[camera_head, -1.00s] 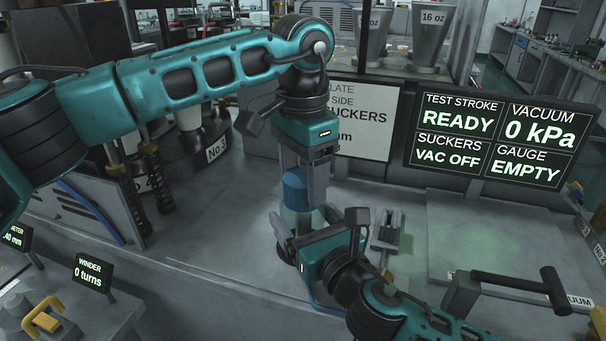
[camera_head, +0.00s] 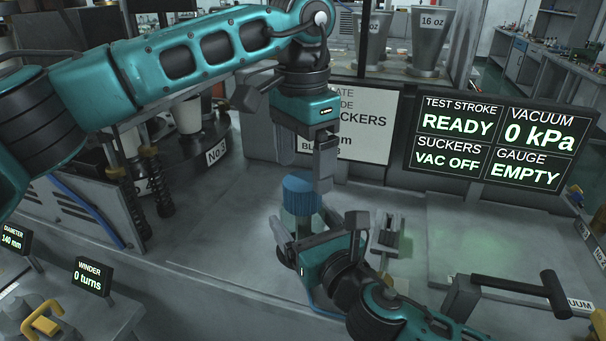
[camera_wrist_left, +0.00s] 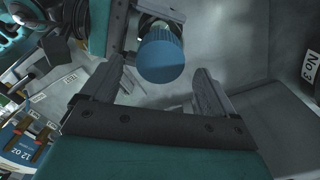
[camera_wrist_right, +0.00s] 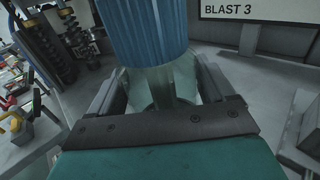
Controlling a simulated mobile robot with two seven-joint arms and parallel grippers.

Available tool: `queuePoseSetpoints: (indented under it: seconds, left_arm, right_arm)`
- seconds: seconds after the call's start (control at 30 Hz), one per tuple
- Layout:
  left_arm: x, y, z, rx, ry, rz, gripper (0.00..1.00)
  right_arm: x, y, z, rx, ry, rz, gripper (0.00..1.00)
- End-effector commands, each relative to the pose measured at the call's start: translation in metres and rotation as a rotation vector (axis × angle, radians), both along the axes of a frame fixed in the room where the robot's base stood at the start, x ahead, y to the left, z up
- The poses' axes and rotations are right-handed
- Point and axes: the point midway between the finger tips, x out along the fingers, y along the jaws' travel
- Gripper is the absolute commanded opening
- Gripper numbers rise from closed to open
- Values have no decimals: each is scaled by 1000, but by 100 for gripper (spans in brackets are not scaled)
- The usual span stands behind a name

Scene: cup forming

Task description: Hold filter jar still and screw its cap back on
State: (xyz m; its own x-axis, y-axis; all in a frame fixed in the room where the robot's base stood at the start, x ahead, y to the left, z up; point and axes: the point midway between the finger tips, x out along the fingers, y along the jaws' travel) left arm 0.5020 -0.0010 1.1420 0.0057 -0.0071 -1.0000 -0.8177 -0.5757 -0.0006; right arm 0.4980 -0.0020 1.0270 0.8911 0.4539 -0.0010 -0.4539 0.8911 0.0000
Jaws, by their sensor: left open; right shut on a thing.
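The filter jar (camera_wrist_right: 181,79) is a pale, see-through jar standing upright on the grey bench. Its ribbed blue cap (camera_head: 300,194) sits on the jar's top. How tightly it is seated cannot be told. My right gripper (camera_head: 305,236) is shut on the jar's body below the cap, with a finger on each side in the right wrist view. My left gripper (camera_head: 322,172) is open above the cap, pointing down. In the left wrist view the cap (camera_wrist_left: 160,57) shows beyond and between the spread fingers, apparently not gripped. My right gripper hides part of the jar.
A small grey fixture (camera_head: 389,237) stands just right of the jar. A black handle bar (camera_head: 520,288) is at the lower right. The readout panel (camera_head: 500,143) and a white sign (camera_head: 365,125) stand behind. The bench left of the jar is clear.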

Motion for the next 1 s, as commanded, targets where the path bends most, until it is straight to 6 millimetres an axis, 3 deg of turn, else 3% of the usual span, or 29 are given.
queuePoseSetpoints:
  seconds: [0.1, 0.3, 0.4, 0.57, 1.0]
  left_arm:
    - [0, 0, 11, 0, 0, 1, 88]
    - [0, 0, 11, 1, 1, 0, 88]
    - [0, 0, 11, 1, 1, 4, 83]
    - [0, 0, 12, 0, 1, 95, 83]
    - [-1, 0, 16, -2, 7, 876, 83]
  right_arm:
    - [0, 0, -2, -1, 3, 0, 0]
    - [0, 0, -2, -1, 3, 0, 0]
    - [0, 0, -2, -1, 3, 0, 0]
    - [0, 0, -2, -1, 3, 0, 0]
    - [0, 0, -1, -1, 3, 0, 0]
